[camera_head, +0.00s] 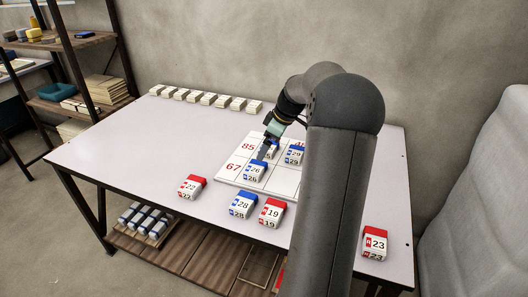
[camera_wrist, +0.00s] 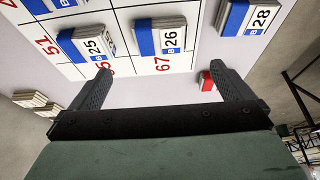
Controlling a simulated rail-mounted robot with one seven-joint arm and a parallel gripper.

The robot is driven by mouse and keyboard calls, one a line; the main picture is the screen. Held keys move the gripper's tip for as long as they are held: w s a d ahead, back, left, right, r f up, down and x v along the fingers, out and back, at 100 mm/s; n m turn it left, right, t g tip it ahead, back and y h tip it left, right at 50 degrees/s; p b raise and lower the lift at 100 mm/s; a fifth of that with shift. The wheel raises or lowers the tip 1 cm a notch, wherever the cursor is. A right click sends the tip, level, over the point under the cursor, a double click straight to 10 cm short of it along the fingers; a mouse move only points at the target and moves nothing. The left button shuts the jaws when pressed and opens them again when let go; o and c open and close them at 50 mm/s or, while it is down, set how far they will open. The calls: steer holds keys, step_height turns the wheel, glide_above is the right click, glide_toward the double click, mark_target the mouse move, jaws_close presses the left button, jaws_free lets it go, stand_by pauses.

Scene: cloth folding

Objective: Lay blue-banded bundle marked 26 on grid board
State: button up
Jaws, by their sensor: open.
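The blue-banded bundle marked 26 (camera_head: 255,173) lies on the white grid board (camera_head: 286,184), in the cell beside the red 67. It also shows in the wrist view (camera_wrist: 171,40), beyond the gap between my fingertips. My gripper (camera_wrist: 160,71) is open and empty, apart from the bundle. In the head view my gripper (camera_head: 264,150) is above the board, close to bundle 26, and my arm hides the board's right part. A blue-banded bundle marked 25 (camera_wrist: 94,46) lies on the board next to 26. A bundle marked 29 (camera_head: 294,154) lies on the board too.
Off the board, near the table's front, lie blue bundle 28 (camera_head: 242,205) and red bundles 19 (camera_head: 271,213), 22 (camera_head: 191,187) and 23 (camera_head: 375,243). Several white stacks (camera_head: 208,99) line the back edge. The left of the table (camera_head: 120,150) is clear.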

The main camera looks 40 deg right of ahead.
steer(key=s+a+r+m+g+h, duration=0.1)
steer(key=s+a, duration=0.1)
steer(key=a, duration=0.8)
steer(key=s+a+m+g, duration=0.1)
steer(key=s+a+g, duration=0.15)
steer(key=a, duration=0.85)
steer(key=s+a+f+m, duration=0.2)
steer(key=s+a, duration=0.5)
steer(key=s, duration=0.2)
steer(key=s+a+f+m+h, duration=0.1)
steer(key=s+a+f, duration=0.1)
steer(key=s+a, duration=0.4)
steer(key=s, duration=0.4)
steer(key=shift+s+a+f+m+g, duration=0.15)
steer(key=shift+s+a+m+g, duration=0.15)
steer(key=shift+a+m+g, duration=0.1)
